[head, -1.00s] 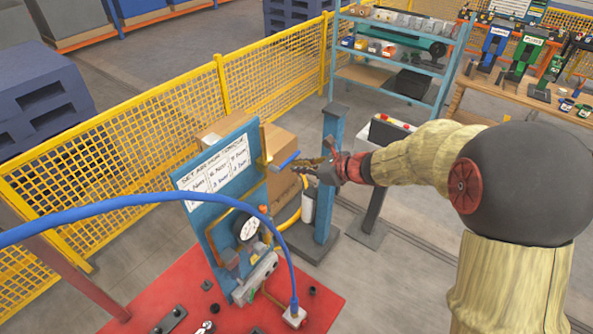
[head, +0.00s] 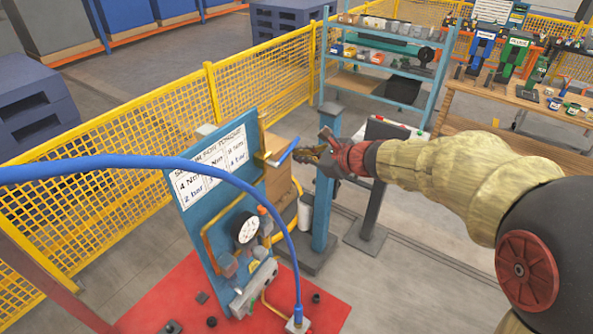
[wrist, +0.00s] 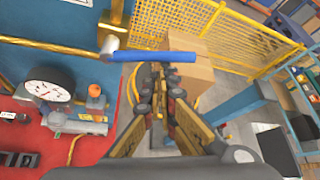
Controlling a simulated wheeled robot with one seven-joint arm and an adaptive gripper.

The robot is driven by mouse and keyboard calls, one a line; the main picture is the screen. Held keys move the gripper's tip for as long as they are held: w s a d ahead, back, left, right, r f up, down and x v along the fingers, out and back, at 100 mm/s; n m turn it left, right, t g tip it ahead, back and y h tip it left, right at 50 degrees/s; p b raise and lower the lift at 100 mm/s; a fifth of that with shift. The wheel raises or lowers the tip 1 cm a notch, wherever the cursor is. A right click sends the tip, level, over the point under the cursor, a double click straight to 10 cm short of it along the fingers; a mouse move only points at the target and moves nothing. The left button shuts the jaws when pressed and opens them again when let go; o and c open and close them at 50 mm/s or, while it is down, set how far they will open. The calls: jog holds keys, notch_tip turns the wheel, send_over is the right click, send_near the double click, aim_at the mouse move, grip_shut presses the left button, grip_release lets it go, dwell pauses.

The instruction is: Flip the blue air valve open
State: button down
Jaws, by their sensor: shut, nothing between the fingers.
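The blue air valve handle (head: 288,151) sticks out to the right from a brass fitting at the right edge of the blue panel (head: 243,135). In the wrist view the handle (wrist: 152,56) lies nearly level, pointing right from its pivot on the brass pipe. My gripper (head: 302,155) is shut and empty, just right of the handle's free end in the head view. In the wrist view my gripper's fingertips (wrist: 161,78) sit just below the handle in the picture. I cannot tell whether they touch it.
A pressure gauge (head: 246,228) and fittings are on the lower panel, above a red base (head: 190,285). A blue hose (head: 120,161) arcs across the front. A cardboard box (wrist: 187,68) and a blue post (head: 327,190) stand behind. Yellow fencing (head: 110,180) runs behind.

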aim_at(291, 148)
jog(key=shift+s+a+r+n+t+h+b, duration=0.45)
jog(key=shift+r+n+t+b, duration=0.7)
jog(key=shift+b, duration=3.5)
jog(key=shift+s+a+r+n+t+h+b, duration=0.15)
jog(key=shift+s+a+r+n+t+b, duration=0.65)
jog(key=shift+b, duration=3.8)
jog(key=shift+s+a+r+n+t+h+b, duration=0.3)
jog(key=shift+r+n+t+b, duration=1.1)
jog(key=shift+b, duration=3.25)
jog(key=shift+s+d+f+n+g, duration=0.1)
jog(key=shift+s+f+n+g, duration=0.2)
jog(key=shift+f+n, duration=0.1)
